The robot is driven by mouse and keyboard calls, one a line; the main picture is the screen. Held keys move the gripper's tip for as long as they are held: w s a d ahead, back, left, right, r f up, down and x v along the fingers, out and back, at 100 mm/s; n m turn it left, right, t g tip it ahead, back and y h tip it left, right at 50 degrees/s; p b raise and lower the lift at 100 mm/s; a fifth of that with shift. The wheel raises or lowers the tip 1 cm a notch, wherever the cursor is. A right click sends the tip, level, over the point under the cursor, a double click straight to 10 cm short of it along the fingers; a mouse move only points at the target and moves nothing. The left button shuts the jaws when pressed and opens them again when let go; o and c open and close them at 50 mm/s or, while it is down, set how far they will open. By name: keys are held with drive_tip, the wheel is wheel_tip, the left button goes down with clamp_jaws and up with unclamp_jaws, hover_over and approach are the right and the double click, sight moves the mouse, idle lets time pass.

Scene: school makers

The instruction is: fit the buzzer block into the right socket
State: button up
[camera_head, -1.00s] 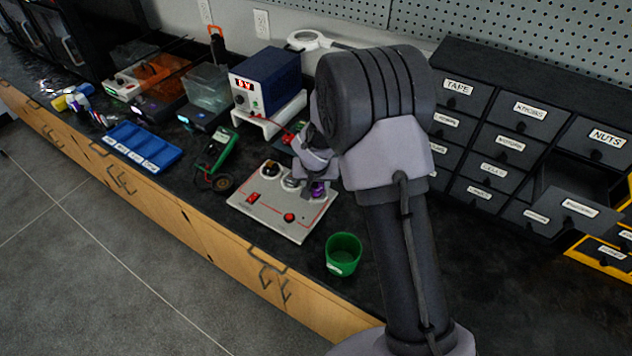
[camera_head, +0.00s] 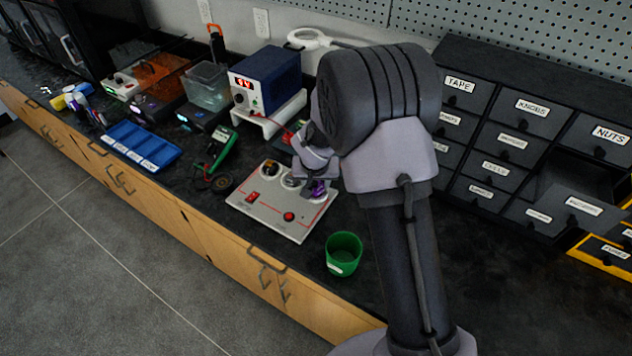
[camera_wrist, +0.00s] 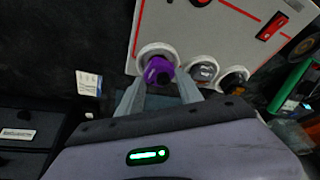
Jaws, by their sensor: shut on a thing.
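The purple buzzer block (camera_wrist: 158,70) is between the two fingers of my gripper (camera_wrist: 157,88), which is shut on it. In the wrist view the block is within the outline of a white ring socket (camera_wrist: 147,50), the right one on the pale board (camera_head: 262,205). I cannot tell whether it is fully seated or slightly above the socket. In the head view the purple block (camera_head: 317,188) shows below my gripper at the board's right end. The middle socket (camera_wrist: 203,69) holds a grey round part, and the left socket (camera_wrist: 234,79) holds a dark part.
The board has a red switch (camera_wrist: 272,25) and a red button (camera_head: 289,216). A green cup (camera_head: 343,254) stands near the front edge. A green meter (camera_head: 217,147), a blue tray (camera_head: 141,146) and a blue power supply (camera_head: 264,80) lie left. Drawers (camera_head: 520,130) stand right.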

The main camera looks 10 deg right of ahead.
drive_tip(key=shift+f+b, duration=0.65)
drive_tip(key=shift+b, duration=0.1)
drive_tip(key=o, duration=1.1)
drive_tip(key=shift+c, duration=0.2)
drive_tip(key=shift+r, duration=0.1)
drive_tip(key=p+v, duration=0.4)
drive_tip(key=v, duration=0.7)
